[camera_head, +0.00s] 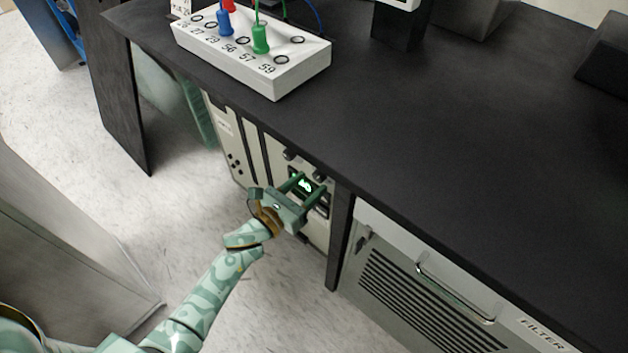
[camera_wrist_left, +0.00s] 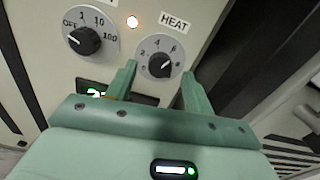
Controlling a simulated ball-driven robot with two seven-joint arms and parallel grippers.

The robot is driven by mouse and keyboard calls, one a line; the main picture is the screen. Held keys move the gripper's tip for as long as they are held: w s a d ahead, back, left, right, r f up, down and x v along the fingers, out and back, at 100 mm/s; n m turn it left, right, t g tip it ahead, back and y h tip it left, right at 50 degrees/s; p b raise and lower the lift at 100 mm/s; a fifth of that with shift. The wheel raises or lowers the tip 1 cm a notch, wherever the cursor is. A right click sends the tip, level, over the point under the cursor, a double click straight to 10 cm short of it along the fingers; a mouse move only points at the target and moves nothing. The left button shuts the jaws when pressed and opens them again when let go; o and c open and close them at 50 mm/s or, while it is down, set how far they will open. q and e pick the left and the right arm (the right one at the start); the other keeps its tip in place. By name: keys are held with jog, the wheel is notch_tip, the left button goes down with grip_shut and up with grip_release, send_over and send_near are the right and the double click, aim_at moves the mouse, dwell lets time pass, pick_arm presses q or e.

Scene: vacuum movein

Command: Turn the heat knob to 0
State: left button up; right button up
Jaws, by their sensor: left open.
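The heat knob (camera_wrist_left: 160,66) is a round black knob on a pale panel under the label HEAT (camera_wrist_left: 174,22). Its dial shows 2, 4, 6 and 8, and its pointer seems to aim up and right, near the 6 to 8 side. My left gripper (camera_wrist_left: 159,76) is open, with one green finger on each side of the knob's lower part; I cannot tell whether they touch it. In the head view my left gripper (camera_head: 314,182) reaches the panel's front below the black tabletop. My right gripper is not in view.
A second black knob (camera_wrist_left: 84,41), marked OFF, 1, 10 and 100, sits left of the heat knob. The black tabletop (camera_head: 420,120) overhangs the panel. A table leg (camera_head: 340,237) and a FILTER unit (camera_head: 400,303) stand to the right.

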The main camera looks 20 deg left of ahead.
aim_at(320, 176)
pick_arm(q)
jog(key=shift+x, duration=1.2)
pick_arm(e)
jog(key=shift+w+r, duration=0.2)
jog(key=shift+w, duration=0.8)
pick_arm(q)
jog(key=c, duration=1)
